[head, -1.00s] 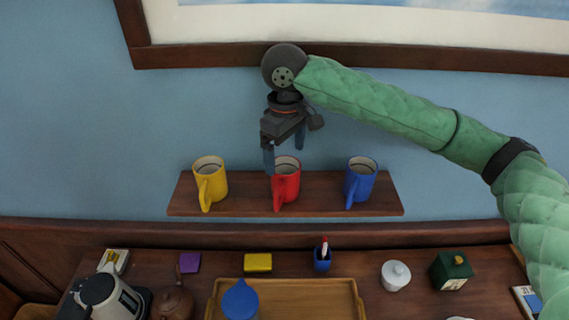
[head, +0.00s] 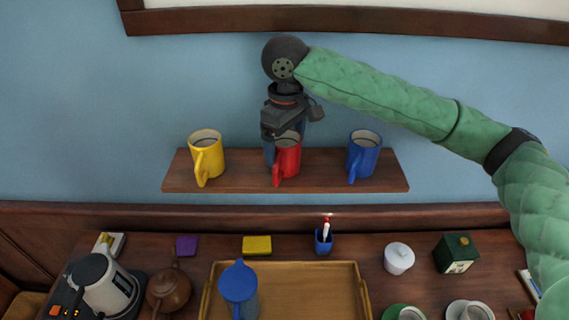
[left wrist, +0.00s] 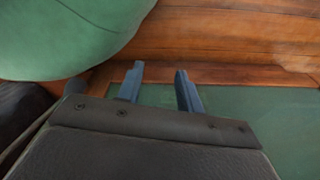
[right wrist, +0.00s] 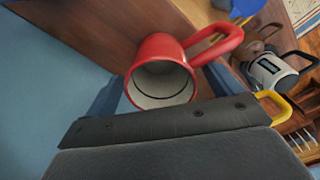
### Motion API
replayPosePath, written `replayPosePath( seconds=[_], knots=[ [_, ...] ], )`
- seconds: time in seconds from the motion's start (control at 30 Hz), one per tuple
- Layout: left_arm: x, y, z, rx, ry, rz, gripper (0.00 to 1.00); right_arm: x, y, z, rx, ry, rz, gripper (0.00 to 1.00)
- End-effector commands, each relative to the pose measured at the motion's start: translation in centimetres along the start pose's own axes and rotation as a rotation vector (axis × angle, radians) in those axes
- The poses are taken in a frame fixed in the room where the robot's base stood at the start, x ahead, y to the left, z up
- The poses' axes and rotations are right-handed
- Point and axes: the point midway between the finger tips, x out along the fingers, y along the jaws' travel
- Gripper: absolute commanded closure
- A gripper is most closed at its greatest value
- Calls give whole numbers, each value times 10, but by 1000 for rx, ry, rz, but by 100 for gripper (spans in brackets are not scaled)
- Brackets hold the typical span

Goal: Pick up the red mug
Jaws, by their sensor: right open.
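The red mug (head: 287,158) stands upright in the middle of the wall shelf (head: 230,182), its handle toward me. My right gripper (head: 284,150) is above it, pointing down, with its fingers reaching down beside the mug. In the right wrist view the red mug (right wrist: 163,75) shows its open top, with a blue finger (right wrist: 108,98) at its left; the other finger is mostly hidden behind the mug. The right gripper is open. My left gripper (left wrist: 160,85) is open and empty, away from the shelf, over a green and wooden surface.
A yellow mug (head: 207,156) stands left and a blue mug (head: 363,155) right of the red one on the shelf. Below, the sideboard holds a tray (head: 310,290), a blue jug (head: 239,284), a kettle (head: 103,282), a teapot (head: 169,288) and a pen cup (head: 323,242). The picture frame (head: 350,20) hangs above.

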Motion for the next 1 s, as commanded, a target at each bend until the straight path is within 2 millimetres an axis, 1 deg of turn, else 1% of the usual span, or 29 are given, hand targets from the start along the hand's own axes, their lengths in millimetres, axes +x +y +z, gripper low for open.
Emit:
replayPosePath(
  seconds=[0.03, 0.1, 0.2, 0.3, 0.43, 0.63, 0.67, 0.7, 0.77, 0.8, 0.93, 0.97, 1.0],
  knots=[
    [4, 0, -9, 0, 9, 0, 64, 8, 0, 0, 0, 0, 0, 9],
    [3, 0, -21, 0, 16, -1, 64, 13, 0, 0, 0, 0, 0, 9],
    [1, -1, -36, 0, 26, -2, 64, 18, 0, 0, 0, 0, 0, 9],
    [-1, -1, -46, -1, 33, -2, 64, 21, 0, 0, 0, 0, 0, 9],
    [-3, -1, -51, -1, 35, -2, 64, 22, 0, 0, 1, 1, 0, 9],
    [-4, -1, -51, -1, 35, -2, 64, 22, 0, 0, 0, 0, 0, 9],
    [-4, -1, -51, -1, 35, -2, 64, 22, 0, 0, 0, 0, 0, 11],
    [-4, -1, -51, -1, 35, -2, 64, 22, 0, 0, 0, 0, 0, 19],
    [-3, -1, -51, -1, 35, -2, 64, 22, 0, 0, 0, 0, 0, 31],
    [-3, -1, -51, -1, 35, -2, 64, 22, 0, 0, 0, 0, 0, 38],
    [-3, -2, -51, -1, 35, -3, 64, 22, 0, 0, 0, 0, 0, 64],
    [-3, -2, -51, -1, 35, -3, 64, 22, 0, 0, 0, 1, 0, 66],
    [-3, -2, -51, -1, 35, -3, 64, 22, 0, 0, 0, 1, 0, 66]
  ],
)
